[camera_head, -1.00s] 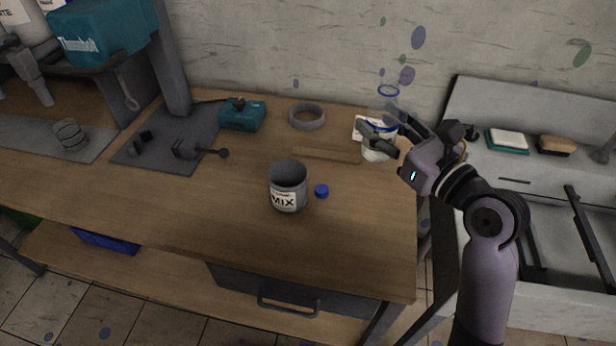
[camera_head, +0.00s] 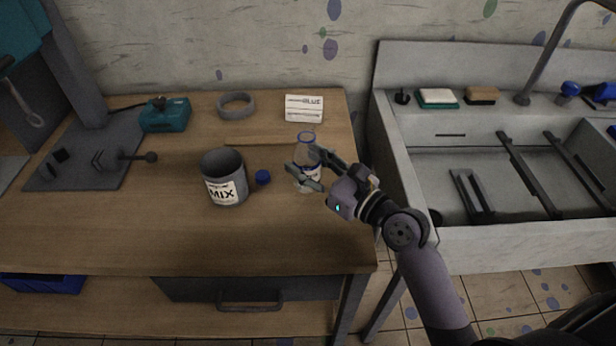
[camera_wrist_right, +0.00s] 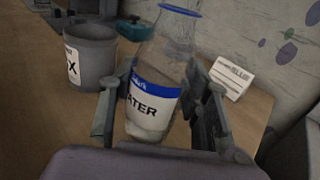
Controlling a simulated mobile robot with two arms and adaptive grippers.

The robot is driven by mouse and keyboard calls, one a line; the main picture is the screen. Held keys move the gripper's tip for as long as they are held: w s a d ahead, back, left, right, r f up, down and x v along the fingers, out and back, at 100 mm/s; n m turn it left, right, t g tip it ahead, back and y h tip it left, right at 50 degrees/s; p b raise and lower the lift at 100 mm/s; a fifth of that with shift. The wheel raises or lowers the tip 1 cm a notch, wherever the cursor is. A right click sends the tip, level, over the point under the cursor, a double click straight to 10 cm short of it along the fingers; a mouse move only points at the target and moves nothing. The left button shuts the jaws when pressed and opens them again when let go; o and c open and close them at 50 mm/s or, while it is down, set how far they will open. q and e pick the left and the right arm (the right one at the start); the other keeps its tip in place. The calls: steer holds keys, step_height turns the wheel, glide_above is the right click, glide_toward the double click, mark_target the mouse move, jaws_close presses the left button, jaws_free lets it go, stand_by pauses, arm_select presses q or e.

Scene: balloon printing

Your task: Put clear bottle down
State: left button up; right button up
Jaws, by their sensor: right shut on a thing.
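The clear bottle (camera_head: 308,148) has a blue rim and a blue-and-white label reading "WATER" in the right wrist view (camera_wrist_right: 155,105). My right gripper (camera_head: 308,176) is shut on it, with one finger on each side in the wrist view (camera_wrist_right: 160,110). The bottle is over the right part of the wooden workbench (camera_head: 270,235), right of the grey MIX pot and a blue cap. It looks upright in the head view. I cannot tell whether its base touches the bench. My left gripper is out of view.
The grey MIX pot (camera_head: 224,178) and blue cap (camera_head: 263,177) stand left of the bottle. Behind are a white BLUE card (camera_head: 304,108), a grey ring (camera_head: 236,104) and a teal device (camera_head: 165,114). A sink (camera_head: 500,180) is at right. The bench front is clear.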

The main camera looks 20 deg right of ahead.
mark_target(317, 180)
step_height(317, 180, down, 3)
steer(key=shift+f+b, duration=0.1)
steer(key=shift+b, duration=0.4)
steer(key=shift+f, duration=0.15)
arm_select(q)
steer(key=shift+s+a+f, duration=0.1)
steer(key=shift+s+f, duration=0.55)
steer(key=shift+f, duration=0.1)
arm_select(e)
steer(key=o, duration=1.3)
steer(key=shift+f, duration=0.1)
steer(key=shift+c, duration=0.2)
